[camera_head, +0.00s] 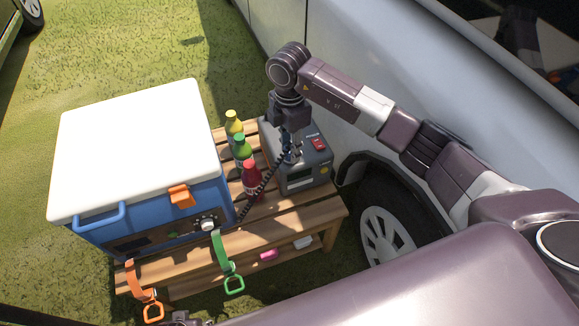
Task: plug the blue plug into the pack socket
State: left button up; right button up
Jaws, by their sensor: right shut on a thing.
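The grey power pack (309,176) with a red switch stands on the wooden bench, right of the bottles. My right gripper (291,154) points down at the pack's upper left part. It is shut on the blue plug (288,159), which is small and mostly hidden by the fingers. A black coiled cable (262,185) runs from the plug down toward the cooler's front. The socket is hidden behind the gripper, so I cannot tell whether the plug is in it or just above it. My left gripper is not clearly in view.
A blue cooler with a white lid (135,150) fills the left of the bench (290,222). Yellow, green and red bottles (242,150) stand close left of the pack. Orange and green straps (222,250) hang in front. A vehicle (345,140) stands close behind.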

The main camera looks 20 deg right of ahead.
pick_arm(q)
jog(key=shift+w+r, duration=0.7)
jog(key=shift+r, duration=0.2)
pick_arm(e)
jog(key=w+r, duration=0.1)
jog(key=w+d+r, duration=0.1)
jog(key=r, duration=0.1)
jog(key=shift+w+r, duration=0.15)
jog(key=shift+w, duration=0.2)
pick_arm(q)
jog(key=shift+w+b, duration=0.1)
jog(key=shift+b, duration=0.25)
pick_arm(e)
jog(key=shift+f, duration=0.2)
jog(key=shift+f+b, duration=0.6)
jog(key=shift+f, duration=0.15)
jog(key=shift+f+b, duration=0.75)
jog(key=shift+f, duration=0.1)
jog(key=shift+f+b, duration=0.65)
jog(key=shift+f, duration=0.1)
jog(key=shift+f+b, duration=0.35)
jog(key=shift+f, duration=0.05)
pick_arm(q)
notch_tip(320, 180, up, 16)
jog(key=t, duration=0.1)
jog(key=shift+r, duration=0.15)
jog(key=shift+a, duration=0.1)
